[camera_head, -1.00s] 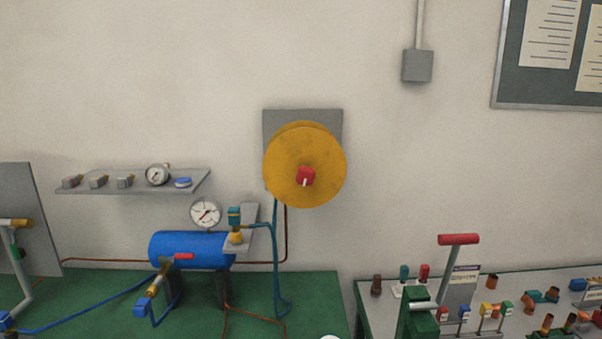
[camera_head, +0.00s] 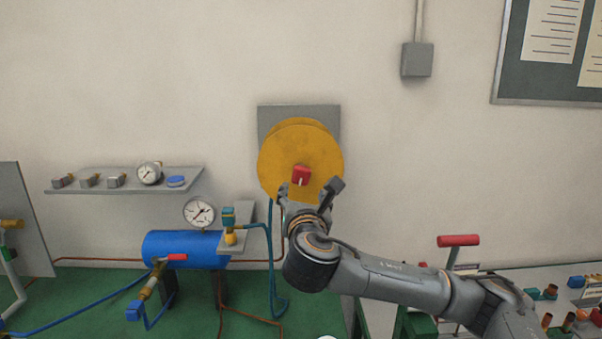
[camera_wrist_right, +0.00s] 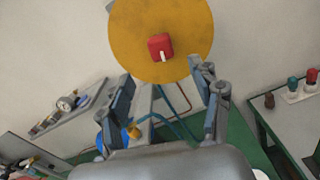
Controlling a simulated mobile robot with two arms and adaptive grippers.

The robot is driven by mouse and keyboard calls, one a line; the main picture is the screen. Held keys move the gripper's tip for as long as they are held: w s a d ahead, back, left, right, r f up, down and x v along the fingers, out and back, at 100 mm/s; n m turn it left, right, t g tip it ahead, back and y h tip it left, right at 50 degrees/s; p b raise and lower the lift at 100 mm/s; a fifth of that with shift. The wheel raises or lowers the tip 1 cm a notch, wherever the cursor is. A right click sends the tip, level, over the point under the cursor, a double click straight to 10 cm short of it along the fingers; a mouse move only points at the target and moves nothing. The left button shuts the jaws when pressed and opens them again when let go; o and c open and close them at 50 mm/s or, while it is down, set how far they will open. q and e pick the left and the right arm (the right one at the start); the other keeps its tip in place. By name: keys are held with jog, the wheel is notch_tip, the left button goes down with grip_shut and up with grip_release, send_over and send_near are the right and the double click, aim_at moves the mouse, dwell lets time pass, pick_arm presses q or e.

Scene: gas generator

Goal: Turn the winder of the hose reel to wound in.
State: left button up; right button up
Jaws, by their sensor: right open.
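The yellow hose reel (camera_head: 285,150) is mounted on a grey plate on the wall. Its red winder (camera_head: 301,175) sits at the middle of the disc, with a small white mark pointing down. My right gripper (camera_head: 311,190) is in front of the reel's lower part, just below the winder, with its fingers spread and empty. In the right wrist view the winder (camera_wrist_right: 160,46) lies ahead of and between the open fingers (camera_wrist_right: 170,88), apart from them. My left gripper is not in view.
A blue tank (camera_head: 190,249) with gauge and valves stands at lower left on a green bench (camera_head: 205,318). A wall shelf (camera_head: 120,187) holds small parts and a gauge. A red-handled lever (camera_head: 458,241) stands at right. Wall above the reel is clear.

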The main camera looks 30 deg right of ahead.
aim_at(302, 175)
jog(key=p+x, duration=0.4)
jog(key=x, duration=0.7)
jog(key=shift+w, duration=0.1)
jog(key=shift+w+d+f, duration=0.1)
jog(key=shift+w+d, duration=0.25)
jog(key=shift+w, duration=0.3)
jog(key=c, duration=1.2)
jog(key=shift+o, duration=0.2)
